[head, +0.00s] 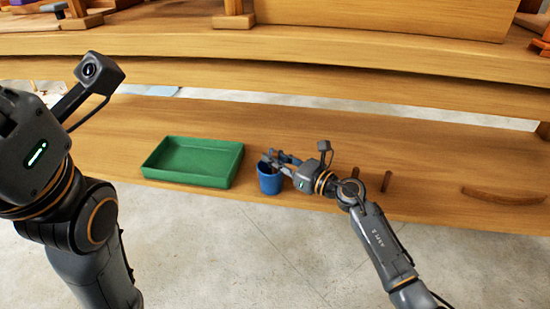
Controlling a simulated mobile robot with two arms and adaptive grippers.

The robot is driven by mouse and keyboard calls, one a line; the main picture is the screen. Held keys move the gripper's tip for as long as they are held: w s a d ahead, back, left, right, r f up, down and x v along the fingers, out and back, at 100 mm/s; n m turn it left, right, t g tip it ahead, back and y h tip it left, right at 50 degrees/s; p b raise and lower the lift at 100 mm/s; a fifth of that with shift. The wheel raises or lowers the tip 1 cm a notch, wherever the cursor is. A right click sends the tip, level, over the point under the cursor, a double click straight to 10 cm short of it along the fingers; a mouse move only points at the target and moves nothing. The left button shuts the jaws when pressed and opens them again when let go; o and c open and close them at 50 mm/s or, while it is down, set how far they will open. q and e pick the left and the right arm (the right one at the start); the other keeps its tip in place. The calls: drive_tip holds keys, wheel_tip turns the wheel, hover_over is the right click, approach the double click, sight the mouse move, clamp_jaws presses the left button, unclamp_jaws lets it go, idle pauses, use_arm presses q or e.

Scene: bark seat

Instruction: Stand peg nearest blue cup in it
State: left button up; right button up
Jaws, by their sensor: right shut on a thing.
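A small blue cup (270,182) stands upright on the wooden bench, just right of the green tray. My right gripper (271,158) comes in from the right with its fingers over the cup's mouth. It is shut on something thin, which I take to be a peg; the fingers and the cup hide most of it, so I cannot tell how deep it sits. Two dark brown pegs stand on the bench to the right, one (355,173) close behind my right arm and one (386,181) farther right. My left gripper's body (30,150) shows at the left edge; its fingers are out of frame.
A green tray (222,181), empty, lies left of the cup. A curved brown wooden piece (502,195) lies at the bench's right. The bench's front edge runs close below the cup. A higher wooden ledge (300,75) spans the back. Bench behind the cup is clear.

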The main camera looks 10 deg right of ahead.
drive_tip(key=o, duration=0.9)
drive_tip(key=shift+c, duration=0.2)
drive_tip(key=v, duration=1.2)
